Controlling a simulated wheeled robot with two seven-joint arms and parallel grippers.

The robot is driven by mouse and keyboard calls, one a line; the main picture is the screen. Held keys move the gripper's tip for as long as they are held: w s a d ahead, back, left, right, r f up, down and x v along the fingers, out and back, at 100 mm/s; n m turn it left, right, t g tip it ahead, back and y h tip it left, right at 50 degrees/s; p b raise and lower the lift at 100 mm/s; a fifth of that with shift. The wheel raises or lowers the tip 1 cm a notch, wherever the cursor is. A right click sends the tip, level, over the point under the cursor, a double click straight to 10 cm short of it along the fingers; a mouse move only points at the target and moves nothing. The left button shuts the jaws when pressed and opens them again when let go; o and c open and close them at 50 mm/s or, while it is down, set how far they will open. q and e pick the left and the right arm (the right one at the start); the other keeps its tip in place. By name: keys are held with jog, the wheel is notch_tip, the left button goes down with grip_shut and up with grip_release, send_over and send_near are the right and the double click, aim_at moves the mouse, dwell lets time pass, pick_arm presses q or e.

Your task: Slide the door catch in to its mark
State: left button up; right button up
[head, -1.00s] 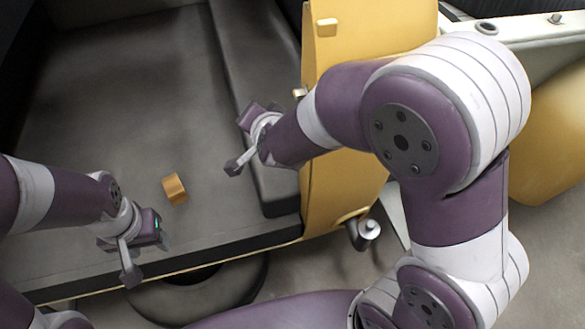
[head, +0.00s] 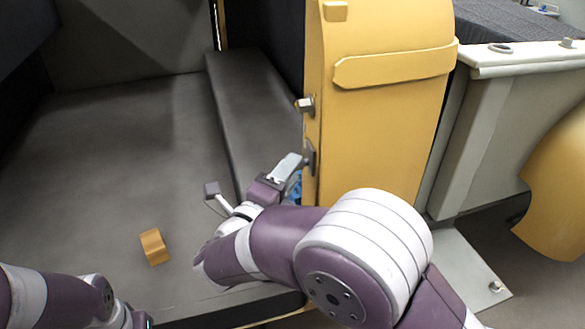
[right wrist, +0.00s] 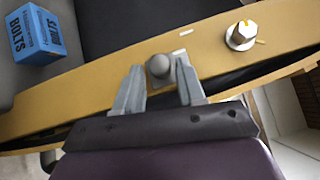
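The door catch shows in the right wrist view as a grey rounded knob (right wrist: 159,67) on the yellow door edge. A short white mark (right wrist: 187,32) lies on the same edge, up and to the right of it. My right gripper (right wrist: 160,72) has its two fingers apart, one on each side of the knob; I cannot tell whether they touch it. In the head view the right gripper (head: 290,165) is beside the edge of the yellow door (head: 375,120), near a dark fitting (head: 311,158). My left gripper (head: 140,321) is mostly cut off at the bottom left.
A metal stud with a white ring (right wrist: 241,35) sticks out of the door edge, right of the catch. A blue bolts box (right wrist: 36,35) stands at upper left in the wrist view. An orange-brown block (head: 154,246) lies on the grey floor, which is otherwise open.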

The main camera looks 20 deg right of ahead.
jog(key=shift+x, duration=0.95)
grip_shut()
jog(key=w+b, duration=0.1)
jog(key=w, duration=0.2)
jog(key=shift+a, duration=0.1)
grip_release()
jog(key=shift+w, duration=0.1)
